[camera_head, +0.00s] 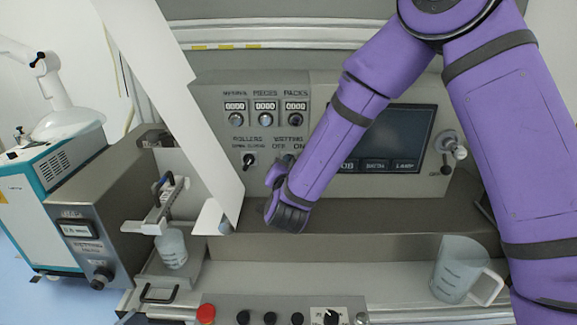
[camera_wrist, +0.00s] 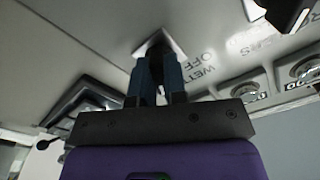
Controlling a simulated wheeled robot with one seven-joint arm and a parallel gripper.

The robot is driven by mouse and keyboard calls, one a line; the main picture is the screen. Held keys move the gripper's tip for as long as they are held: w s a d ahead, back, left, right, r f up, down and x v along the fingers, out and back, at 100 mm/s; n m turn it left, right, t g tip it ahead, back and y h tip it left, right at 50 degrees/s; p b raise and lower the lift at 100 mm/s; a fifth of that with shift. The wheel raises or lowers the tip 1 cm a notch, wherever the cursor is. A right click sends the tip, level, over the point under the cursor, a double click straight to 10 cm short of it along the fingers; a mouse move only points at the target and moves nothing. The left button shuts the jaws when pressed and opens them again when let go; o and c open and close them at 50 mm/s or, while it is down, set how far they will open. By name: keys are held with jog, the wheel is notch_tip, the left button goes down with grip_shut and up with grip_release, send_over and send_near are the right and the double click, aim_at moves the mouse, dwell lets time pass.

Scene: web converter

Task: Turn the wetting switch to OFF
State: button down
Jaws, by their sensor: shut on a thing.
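The wetting switch (camera_wrist: 158,40) sits on the grey panel, on a pale square plate beside the letters "WETT" and "OFF" in the wrist view. My gripper (camera_wrist: 157,68) has its two dark fingers closed around the switch's lever. The fingers hide most of the lever, so I cannot tell which way it points. In the head view my gripper (camera_head: 284,164) is against the panel (camera_head: 215,120), just under the "WETTING OFF ON" label. There the switch itself is hidden behind my gripper and wrist.
The rollers switch (camera_head: 249,160) is close to the left, with counters (camera_head: 265,106) above. A dark screen (camera_head: 405,135) is on the right. A white web sheet (camera_head: 175,90) slants down at the left. A clear jug (camera_head: 458,270) stands at the lower right.

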jog(key=n, duration=0.6)
jog(key=shift+n, duration=0.3)
jog(key=n, duration=0.5)
jog(key=shift+f, duration=0.1)
jog(key=shift+n, duration=0.3)
dwell(0.4)
jog(key=c, duration=1.2)
grip_release()
jog(key=shift+o, duration=0.2)
jog(key=shift+s, duration=0.15)
jog(key=s, duration=1)
jog(key=shift+s+a, duration=0.15)
jog(key=shift+s, duration=0.15)
jog(key=shift+w, duration=0.1)
